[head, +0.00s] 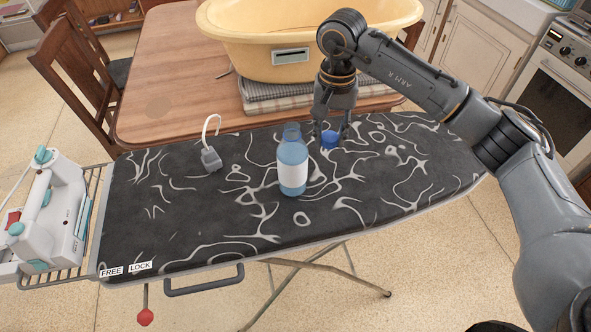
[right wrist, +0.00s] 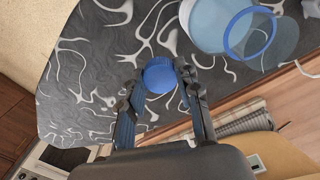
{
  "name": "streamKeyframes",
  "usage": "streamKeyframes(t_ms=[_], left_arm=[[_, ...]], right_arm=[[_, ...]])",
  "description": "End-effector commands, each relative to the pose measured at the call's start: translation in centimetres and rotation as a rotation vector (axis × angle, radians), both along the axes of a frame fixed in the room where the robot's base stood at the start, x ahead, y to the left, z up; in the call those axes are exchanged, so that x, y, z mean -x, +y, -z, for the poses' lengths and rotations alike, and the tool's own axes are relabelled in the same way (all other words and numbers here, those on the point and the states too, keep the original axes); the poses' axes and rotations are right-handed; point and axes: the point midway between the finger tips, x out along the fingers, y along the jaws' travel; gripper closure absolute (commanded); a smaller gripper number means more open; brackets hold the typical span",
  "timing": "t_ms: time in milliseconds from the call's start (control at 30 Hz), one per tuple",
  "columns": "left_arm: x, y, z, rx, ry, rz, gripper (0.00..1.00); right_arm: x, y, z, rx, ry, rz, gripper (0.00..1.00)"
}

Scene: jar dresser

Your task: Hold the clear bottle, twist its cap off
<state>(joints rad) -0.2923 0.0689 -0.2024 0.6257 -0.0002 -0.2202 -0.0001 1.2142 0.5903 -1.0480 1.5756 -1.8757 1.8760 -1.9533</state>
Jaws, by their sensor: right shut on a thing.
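The clear bottle (head: 292,165), bluish with a white label, stands upright on the ironing board (head: 200,240) in the head view. Its neck is bare and open. In the right wrist view the bottle (right wrist: 213,25) is at the upper right, with its open mouth towards the camera. The blue cap (head: 330,139) is off the bottle, to the right of it. My right gripper (head: 332,130) is shut on the cap, which also shows between its fingertips in the right wrist view (right wrist: 159,76). The cap is apart from the bottle. My left gripper is not in view.
A grey plug with a white cord (head: 211,158) lies left of the bottle. A white iron (head: 50,215) stands on the rack at the left end. A yellow tub (head: 240,45) sits on folded cloths on the wooden table (head: 165,75) behind. The board's right part is clear.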

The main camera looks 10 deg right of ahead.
Motion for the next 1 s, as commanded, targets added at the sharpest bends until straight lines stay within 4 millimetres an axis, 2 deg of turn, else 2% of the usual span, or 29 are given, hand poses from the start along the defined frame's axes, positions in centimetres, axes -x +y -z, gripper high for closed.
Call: streamKeyframes(t_ms=[33, 100, 400, 667, 833, 1000], left_arm=[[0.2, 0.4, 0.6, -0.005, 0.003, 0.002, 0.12], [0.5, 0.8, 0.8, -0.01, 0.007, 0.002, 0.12], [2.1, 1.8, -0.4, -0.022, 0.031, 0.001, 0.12], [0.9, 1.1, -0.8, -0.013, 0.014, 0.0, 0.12], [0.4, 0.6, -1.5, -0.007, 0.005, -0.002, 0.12], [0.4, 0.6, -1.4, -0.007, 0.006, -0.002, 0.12]], right_arm=[[-0.6, 0.1, 1.4, -0.003, 0.006, 0.035, 1.0], [-1.3, 0.0, 2.4, 0.0, 0.005, 0.075, 1.0], [-1.6, -0.2, 7.5, 0.002, 0.004, 0.102, 1.0], [-1.6, -0.2, 9.8, 0.003, 0.001, 0.101, 1.0], [-1.6, -0.1, 12.2, 0.001, 0.003, 0.1, 1.0], [-1.7, -0.2, 12.7, 0.003, -0.002, 0.1, 1.0]])
